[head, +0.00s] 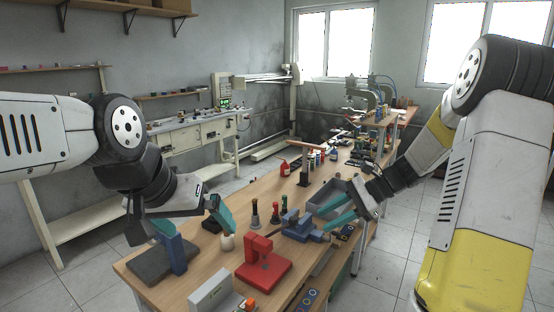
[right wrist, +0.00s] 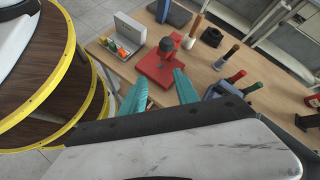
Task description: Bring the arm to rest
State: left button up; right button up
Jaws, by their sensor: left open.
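My left gripper (head: 193,220) is open above the near left part of the workbench. My right gripper (head: 325,215) is over the bench's right side, near a blue vise (head: 300,226). In the right wrist view its teal fingers (right wrist: 161,76) stand apart with nothing between them, and a red press (right wrist: 168,65) lies beyond them.
The wooden workbench (head: 204,284) holds a red press (head: 262,262), a light box (head: 212,288), several dark-handled tools and a grey bin (head: 326,194). A red bottle (head: 284,168) stands farther back. Open tiled floor (head: 388,262) lies right of the bench.

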jog(key=s+r+n+t+h, duration=0.1)
jog(key=s+r+n+h, duration=0.1)
jog(key=s+r+n, duration=0.2)
jog(key=s+r+n+t+h, duration=0.2)
jog(key=s+n, duration=0.4)
jog(key=s, duration=0.3)
jog(key=s+r+n+t+h, duration=0.2)
jog(key=s+r+n+h, duration=0.2)
jog(key=s+r, duration=0.2)
jog(key=shift+s+a+n, duration=0.3)
jog(key=shift+s+n, duration=0.1)
jog(key=shift+s, duration=0.35)
